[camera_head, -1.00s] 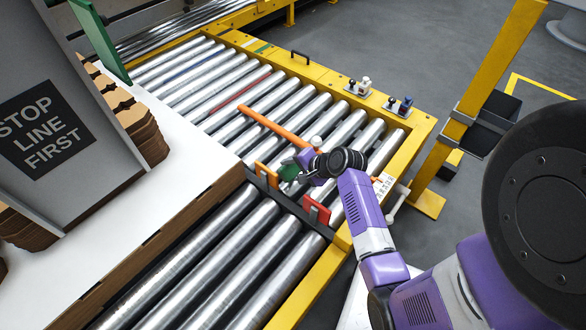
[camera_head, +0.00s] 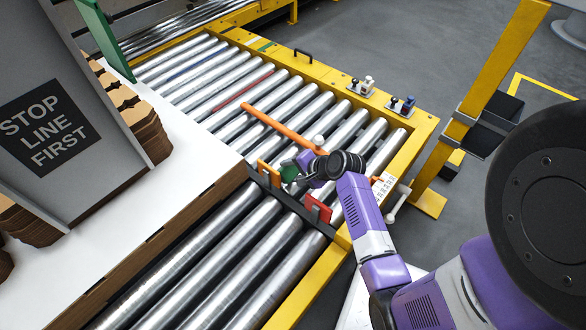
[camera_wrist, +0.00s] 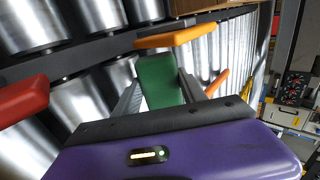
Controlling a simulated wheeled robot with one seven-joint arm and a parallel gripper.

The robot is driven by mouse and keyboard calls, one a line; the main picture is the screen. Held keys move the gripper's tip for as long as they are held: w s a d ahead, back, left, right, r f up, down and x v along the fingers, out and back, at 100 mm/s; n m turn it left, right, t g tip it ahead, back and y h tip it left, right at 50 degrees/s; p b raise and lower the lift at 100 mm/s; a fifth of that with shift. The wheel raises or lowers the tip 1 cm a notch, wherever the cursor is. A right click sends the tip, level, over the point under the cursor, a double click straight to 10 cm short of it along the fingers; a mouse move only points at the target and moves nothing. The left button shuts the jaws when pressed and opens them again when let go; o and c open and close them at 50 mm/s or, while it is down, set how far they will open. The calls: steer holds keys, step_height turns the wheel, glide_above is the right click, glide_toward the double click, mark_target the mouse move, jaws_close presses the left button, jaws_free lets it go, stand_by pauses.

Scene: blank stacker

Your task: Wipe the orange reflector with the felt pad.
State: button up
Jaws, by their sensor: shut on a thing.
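The orange reflector (camera_head: 269,174) is a small upright plate on the dark cross rail between the rollers. It also shows in the wrist view (camera_wrist: 175,37), just beyond the green pad. The green felt pad (camera_wrist: 160,80) is between the fingers of my gripper (camera_wrist: 157,92), which is shut on it. In the head view my gripper (camera_head: 296,172) is just right of the orange reflector, with a bit of green pad (camera_head: 289,173) showing. The pad's far end is close to the reflector; I cannot tell whether they touch.
A red reflector (camera_head: 318,208) stands on the same rail (camera_head: 290,200) to the right. An orange bar (camera_head: 285,130) lies across the rollers beyond my gripper. A white-topped table (camera_head: 190,190) with cardboard stacks is at left. Yellow conveyor frame (camera_head: 400,155) borders the right.

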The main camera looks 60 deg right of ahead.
steer(key=shift+w+a+p, duration=0.15)
steer(key=shift+a+p, duration=0.15)
steer(key=shift+a, duration=0.25)
steer(key=shift+w+d+p, duration=0.1)
steer(key=shift+w+d, duration=0.2)
steer(key=shift+w, duration=0.85)
steer(key=shift+w+d+p, duration=0.15)
steer(key=shift+w+d, duration=0.15)
steer(key=shift+w, duration=0.9)
steer(key=shift+w+d+p, duration=0.1)
steer(key=shift+w+d, duration=0.2)
steer(key=shift+w, duration=0.85)
steer(key=shift+s+a+r+p, duration=0.1)
steer(key=shift+s+a+p, duration=0.1)
steer(key=shift+s+p, duration=0.6)
steer(key=shift+s+a+p, duration=0.25)
steer(key=shift+s+p, duration=0.15)
steer(key=shift+s, duration=0.5)
steer(key=shift+s+a+p, duration=0.2)
steer(key=shift+s+p, duration=0.25)
steer(key=shift+s, duration=0.45)
steer(key=shift+s+a+p, duration=0.25)
steer(key=shift+s+p, duration=0.15)
steer(key=shift+s, duration=0.5)
steer(key=shift+w+d, duration=0.2)
steer(key=shift+w, duration=0.75)
steer(key=shift+w+d, duration=0.2)
steer(key=shift+w, duration=0.7)
